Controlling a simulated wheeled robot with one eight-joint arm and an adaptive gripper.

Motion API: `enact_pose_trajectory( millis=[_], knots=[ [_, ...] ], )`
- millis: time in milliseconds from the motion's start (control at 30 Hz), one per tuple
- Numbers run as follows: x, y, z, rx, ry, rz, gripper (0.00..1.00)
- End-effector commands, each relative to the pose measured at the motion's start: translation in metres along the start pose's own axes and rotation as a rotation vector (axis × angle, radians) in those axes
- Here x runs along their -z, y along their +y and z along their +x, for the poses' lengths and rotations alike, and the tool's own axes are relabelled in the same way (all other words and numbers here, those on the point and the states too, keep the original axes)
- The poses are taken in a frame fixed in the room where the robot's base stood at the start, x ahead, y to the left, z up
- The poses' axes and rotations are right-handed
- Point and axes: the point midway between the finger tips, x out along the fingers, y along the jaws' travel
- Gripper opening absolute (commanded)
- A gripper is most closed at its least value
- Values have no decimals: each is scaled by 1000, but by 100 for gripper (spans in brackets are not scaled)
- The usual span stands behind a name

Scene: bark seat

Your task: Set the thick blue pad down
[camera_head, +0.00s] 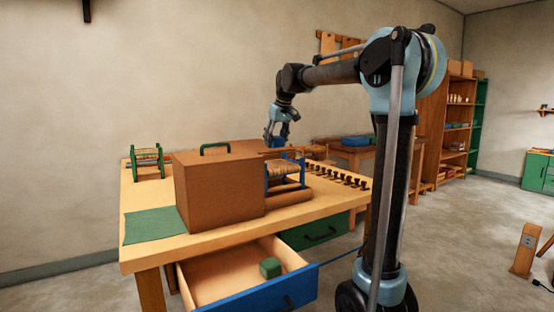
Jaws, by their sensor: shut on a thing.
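My gripper (275,138) hangs over the back of the wooden workbench (225,235), just behind the top right of a large brown box (218,187). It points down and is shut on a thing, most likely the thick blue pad. The held thing shows only as a small bluish patch at the fingertips, so its outline and tilt are unclear. The box and a blue-framed stand hide what lies below the fingers. I cannot tell whether the held thing touches the bench.
A blue-framed stand (286,172) with a wound roll is close beside the box. A green-framed stand (147,161) is at the back left, a green mat (153,225) at the front left. An open blue-fronted drawer (256,294) holds a green block (270,268). Dark pegs (345,179) line the right.

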Motion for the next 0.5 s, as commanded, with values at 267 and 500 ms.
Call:
enact_pose_trajectory(
  millis=[267,500],
  knots=[
    [-9,0,21,0,0,0,35],
    [-20,0,48,0,0,0,35]
  ],
)
